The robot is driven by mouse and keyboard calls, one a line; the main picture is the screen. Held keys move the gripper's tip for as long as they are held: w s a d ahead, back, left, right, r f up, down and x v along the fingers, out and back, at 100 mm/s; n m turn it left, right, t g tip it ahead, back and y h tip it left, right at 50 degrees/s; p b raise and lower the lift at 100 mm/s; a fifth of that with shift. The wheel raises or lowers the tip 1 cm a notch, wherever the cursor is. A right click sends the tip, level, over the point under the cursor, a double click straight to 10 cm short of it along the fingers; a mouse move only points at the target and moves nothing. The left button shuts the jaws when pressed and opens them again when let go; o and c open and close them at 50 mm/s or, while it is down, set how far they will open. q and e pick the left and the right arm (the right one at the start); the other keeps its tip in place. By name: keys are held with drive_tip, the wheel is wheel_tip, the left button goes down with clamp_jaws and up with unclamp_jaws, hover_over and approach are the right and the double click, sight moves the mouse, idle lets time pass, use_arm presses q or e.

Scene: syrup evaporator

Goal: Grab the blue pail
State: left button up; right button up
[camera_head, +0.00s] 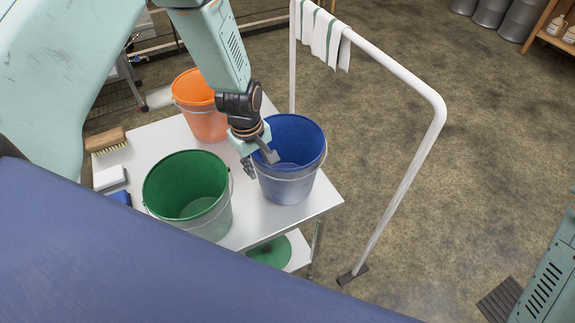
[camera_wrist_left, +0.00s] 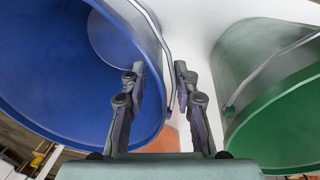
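The blue pail (camera_head: 288,185) stands upright at the right corner of the white table, its open top dark blue inside. It also shows large at the left of the left wrist view (camera_wrist_left: 60,75). My left gripper (camera_head: 259,163) is open at the pail's left rim, with one finger over the inside and the other outside. In the left wrist view the pail's rim and wire handle pass between the parted fingers (camera_wrist_left: 160,75). Whether either finger touches the wall cannot be told. My right gripper is not in view.
A green pail (camera_head: 190,190) stands close at the left, an orange pail (camera_head: 203,108) behind. A brush (camera_head: 106,141) and a white block (camera_head: 110,178) lie on the table's (camera_head: 145,150) left edge. A white rail (camera_head: 403,180) with towels (camera_head: 325,38) rises at the right.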

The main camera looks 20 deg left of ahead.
use_arm(q)
drive_tip(key=shift+a+f, duration=0.1)
drive_tip(key=shift+a, duration=0.2)
drive_tip(key=c, duration=0.5)
drive_tip(key=shift+c, duration=0.6)
drive_tip(key=shift+d, duration=0.25)
clamp_jaws()
drive_tip(key=shift+a, duration=0.2)
drive_tip(key=shift+w+d, duration=0.1)
